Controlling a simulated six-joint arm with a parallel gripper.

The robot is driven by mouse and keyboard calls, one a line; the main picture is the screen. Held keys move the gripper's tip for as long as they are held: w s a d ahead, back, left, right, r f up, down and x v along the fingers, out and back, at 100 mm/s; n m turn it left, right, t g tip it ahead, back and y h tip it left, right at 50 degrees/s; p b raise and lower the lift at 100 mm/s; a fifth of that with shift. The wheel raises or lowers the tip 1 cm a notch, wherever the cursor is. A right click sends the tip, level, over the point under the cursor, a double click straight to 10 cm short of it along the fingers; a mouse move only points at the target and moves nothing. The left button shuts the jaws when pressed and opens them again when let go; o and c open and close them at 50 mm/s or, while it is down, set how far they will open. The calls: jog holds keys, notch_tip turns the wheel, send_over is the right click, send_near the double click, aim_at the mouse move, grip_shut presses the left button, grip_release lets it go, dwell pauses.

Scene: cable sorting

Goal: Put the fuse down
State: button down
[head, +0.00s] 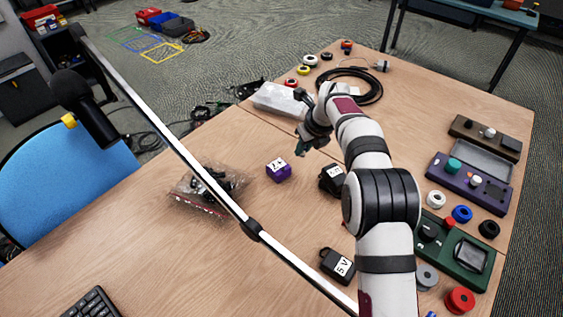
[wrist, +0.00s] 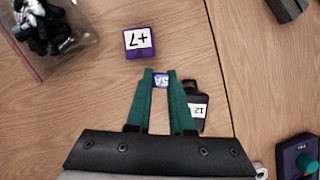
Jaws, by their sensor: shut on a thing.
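The fuse (wrist: 161,81) is a small blue piece with white markings. In the wrist view it sits between the tips of the green fingers of my gripper (wrist: 161,78), which is shut on it. In the head view my gripper (head: 301,150) hangs over the wooden table (head: 290,220), near its middle; the fuse is too small to make out there. How far the fuse is above the table is hard to tell.
A purple "+7" block (wrist: 139,42) lies just beyond the fingertips. A black adapter marked 12 (wrist: 198,106) is beside the right finger. A bag of dark parts (head: 208,188) lies to the left. A black adapter marked 5 V (head: 338,265) is nearer. Bare wood surrounds the block.

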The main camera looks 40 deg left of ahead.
send_over(281, 165)
jog(key=d, duration=0.2)
jog(key=f, duration=0.3)
jog(key=shift+s+a+f, duration=0.2)
jog(key=shift+s+f, duration=0.05)
jog(key=shift+s, duration=0.15)
jog(key=shift+a+f, duration=0.15)
jog(key=shift+f, duration=0.15)
notch_tip(281, 165, down, 4)
jog(key=shift+r, duration=0.2)
jog(key=c, duration=0.8)
grip_release()
